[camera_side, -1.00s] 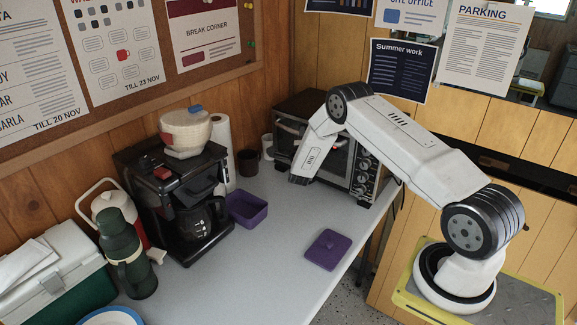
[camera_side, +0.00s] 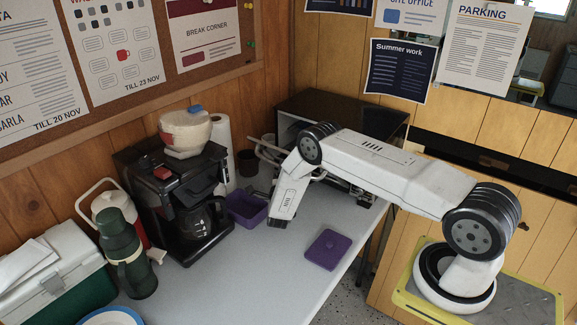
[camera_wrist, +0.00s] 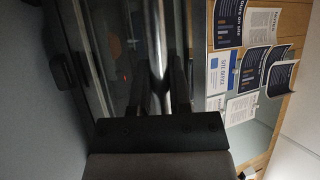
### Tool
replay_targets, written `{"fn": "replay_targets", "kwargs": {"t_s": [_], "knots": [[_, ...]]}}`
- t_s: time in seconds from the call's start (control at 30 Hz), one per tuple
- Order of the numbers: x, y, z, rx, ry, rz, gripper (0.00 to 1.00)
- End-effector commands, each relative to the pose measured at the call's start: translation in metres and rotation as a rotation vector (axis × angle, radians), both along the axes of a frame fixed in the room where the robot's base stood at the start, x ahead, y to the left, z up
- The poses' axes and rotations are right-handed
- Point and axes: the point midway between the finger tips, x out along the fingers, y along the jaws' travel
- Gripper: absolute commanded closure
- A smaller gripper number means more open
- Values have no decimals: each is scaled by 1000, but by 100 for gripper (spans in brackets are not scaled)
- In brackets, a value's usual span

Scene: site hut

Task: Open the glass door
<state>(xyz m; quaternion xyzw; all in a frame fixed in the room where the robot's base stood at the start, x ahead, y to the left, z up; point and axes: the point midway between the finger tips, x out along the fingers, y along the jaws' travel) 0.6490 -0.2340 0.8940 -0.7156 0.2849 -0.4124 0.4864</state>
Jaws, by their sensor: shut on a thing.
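The dark toaster oven (camera_side: 330,106) stands at the back of the table, its front partly behind my arm. Its glass door is swung down and outward, and part of the oven's opening shows. My gripper is hidden behind my wrist link there. In the wrist view, my gripper (camera_wrist: 159,100) is shut on the handle bar (camera_wrist: 157,45), with a dark finger on each side. The dark glass door (camera_wrist: 115,50) lies beside and behind the bar.
A purple box (camera_side: 247,207) and purple lid (camera_side: 328,249) lie on the table (camera_side: 270,275) near my wrist. The coffee maker (camera_side: 180,195), paper roll (camera_side: 225,150) and dark mug (camera_side: 248,162) stand left of the oven. The table's front middle is clear.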

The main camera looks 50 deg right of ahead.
Motion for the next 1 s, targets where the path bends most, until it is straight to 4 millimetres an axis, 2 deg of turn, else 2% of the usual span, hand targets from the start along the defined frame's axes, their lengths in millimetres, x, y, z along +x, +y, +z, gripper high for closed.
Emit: {"fn": "replay_targets", "kwargs": {"t_s": [0.1, 0.3, 0.83, 0.87, 0.9, 0.97, 1.0], "knots": [[0, 8, -15, 4, 6, 0, 100], [-1, 14, -28, 4, 5, -3, 100], [-1, 15, -34, 5, 5, -6, 100], [-1, 15, -34, 5, 5, -6, 72], [-1, 15, -34, 4, 5, -6, 60], [-1, 15, -34, 5, 5, -5, 41], [-1, 15, -33, 4, 4, -5, 41]]}}
